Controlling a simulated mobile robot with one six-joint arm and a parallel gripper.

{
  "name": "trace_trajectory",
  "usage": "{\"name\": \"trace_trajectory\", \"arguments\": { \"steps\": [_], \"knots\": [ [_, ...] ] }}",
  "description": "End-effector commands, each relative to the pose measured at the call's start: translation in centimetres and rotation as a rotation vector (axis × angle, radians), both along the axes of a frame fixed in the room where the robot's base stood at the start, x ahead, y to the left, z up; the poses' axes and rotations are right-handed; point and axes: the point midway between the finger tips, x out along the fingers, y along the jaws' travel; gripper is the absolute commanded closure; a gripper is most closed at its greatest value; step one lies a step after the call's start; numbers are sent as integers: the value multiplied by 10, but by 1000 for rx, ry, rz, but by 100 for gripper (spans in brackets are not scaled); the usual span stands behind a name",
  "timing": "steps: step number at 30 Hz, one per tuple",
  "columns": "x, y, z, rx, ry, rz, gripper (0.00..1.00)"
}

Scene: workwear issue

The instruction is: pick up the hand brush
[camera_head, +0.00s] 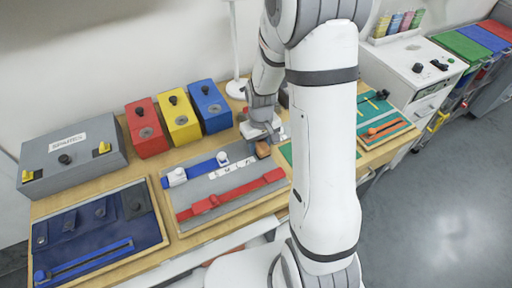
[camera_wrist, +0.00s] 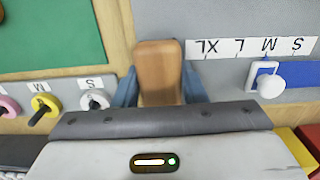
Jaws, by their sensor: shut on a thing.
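The hand brush, of which a brown wooden block-like part shows, is between the two blue-grey fingers of my gripper in the wrist view (camera_wrist: 158,65). My gripper (camera_wrist: 159,88) is shut on it. In the head view the brown part of the hand brush (camera_head: 263,149) shows just below my gripper (camera_head: 262,140), near the right end of the grey board. The rest of the brush is hidden by my gripper. I cannot tell whether the brush touches the surface below.
A size strip (camera_wrist: 250,47) and a white knob on a blue band (camera_wrist: 270,86) lie close beside it. A green panel (camera_wrist: 50,35) is on the other side. Red (camera_head: 147,128), yellow (camera_head: 179,117) and blue boxes (camera_head: 210,107) stand behind. A red belt (camera_head: 230,195) lies in front.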

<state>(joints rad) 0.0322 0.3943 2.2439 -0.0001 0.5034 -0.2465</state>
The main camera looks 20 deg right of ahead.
Motion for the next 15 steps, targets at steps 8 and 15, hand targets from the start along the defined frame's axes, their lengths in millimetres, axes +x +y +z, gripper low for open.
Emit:
{"name": "trace_trajectory", "arguments": {
  "steps": [8, 15],
  "knots": [
    [0, 0, 1, 0, -1, -1, 86],
    [1, 0, 30, -1, -6, -1, 86]
  ]
}}
